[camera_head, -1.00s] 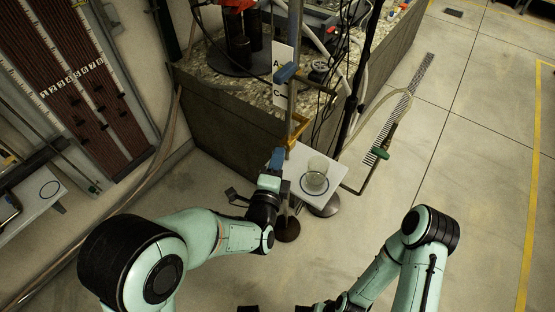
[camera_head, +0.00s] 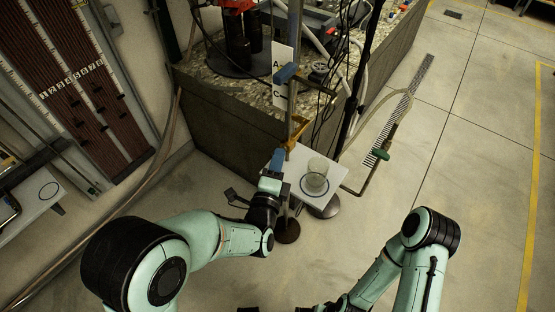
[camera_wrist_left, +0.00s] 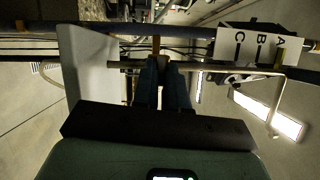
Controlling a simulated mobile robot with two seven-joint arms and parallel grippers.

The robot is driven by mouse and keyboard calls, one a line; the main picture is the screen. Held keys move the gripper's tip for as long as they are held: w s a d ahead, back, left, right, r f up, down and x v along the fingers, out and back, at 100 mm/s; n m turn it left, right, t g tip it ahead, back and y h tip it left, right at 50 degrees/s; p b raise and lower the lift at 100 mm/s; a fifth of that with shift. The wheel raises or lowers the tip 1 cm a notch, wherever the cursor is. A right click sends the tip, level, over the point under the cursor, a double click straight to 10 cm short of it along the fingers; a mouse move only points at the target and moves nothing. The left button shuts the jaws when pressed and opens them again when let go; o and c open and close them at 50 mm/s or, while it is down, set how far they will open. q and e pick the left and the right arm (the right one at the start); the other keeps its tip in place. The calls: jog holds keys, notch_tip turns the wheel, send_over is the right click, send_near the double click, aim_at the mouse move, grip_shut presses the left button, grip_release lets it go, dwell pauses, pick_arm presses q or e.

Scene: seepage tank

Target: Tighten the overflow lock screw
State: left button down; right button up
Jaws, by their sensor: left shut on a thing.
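My left gripper (camera_head: 277,160) reaches the upright metal rod beside the tank's corner, just left of the white shelf. In the left wrist view, its two blue fingers (camera_wrist_left: 163,84) are shut side by side at the rod, with a small brownish piece between their tips. This piece sits where the overflow lock screw (camera_wrist_left: 161,63) would be; the fingers cover most of it, so its turn angle is hidden. The overflow rod (camera_head: 297,50) rises from a round dark foot and carries a blue clamp higher up. My right arm is at lower right; its gripper is outside the picture.
A glass beaker (camera_head: 315,180) stands on the white shelf (camera_head: 330,160) close to the right of my left gripper. The tank (camera_head: 225,125) is behind. Cables and hoses hang at its corner. A labelled white card (camera_head: 283,75) is above.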

dwell(0.8)
pick_arm(q)
jog(key=c, duration=1.2)
grip_release()
jog(key=shift+c, duration=0.2)
